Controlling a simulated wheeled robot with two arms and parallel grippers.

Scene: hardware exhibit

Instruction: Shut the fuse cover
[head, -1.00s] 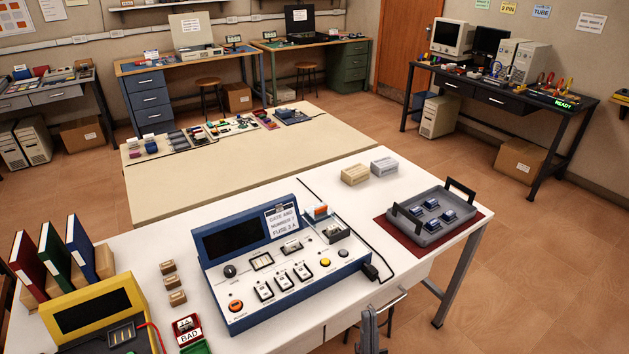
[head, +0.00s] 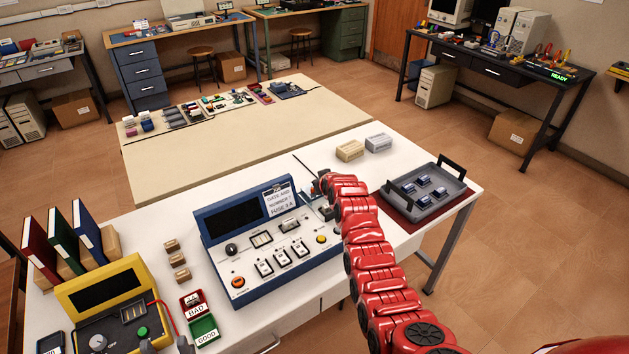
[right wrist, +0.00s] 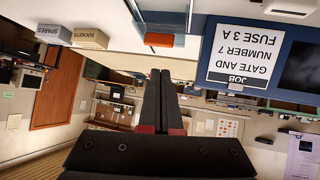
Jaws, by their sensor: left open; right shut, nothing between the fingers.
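The blue sloped test panel (head: 217,262) stands on the white bench, with a job card (head: 279,198) at its upper right. In the right wrist view, which is upside down, the orange edge (right wrist: 162,40) of what looks like the raised fuse cover shows just beyond my right gripper (right wrist: 160,74). That gripper is shut and empty, its tips close to the cover; contact cannot be told. My left gripper (head: 167,346) is open and empty at the bottom edge, mostly out of frame.
A yellow meter (head: 100,290) and red and green bins (head: 204,329) stand at left. Two pale boxes (head: 350,150) and a grey tray (head: 456,187) stand at right. Small wooden blocks (head: 178,260) stand left of the panel.

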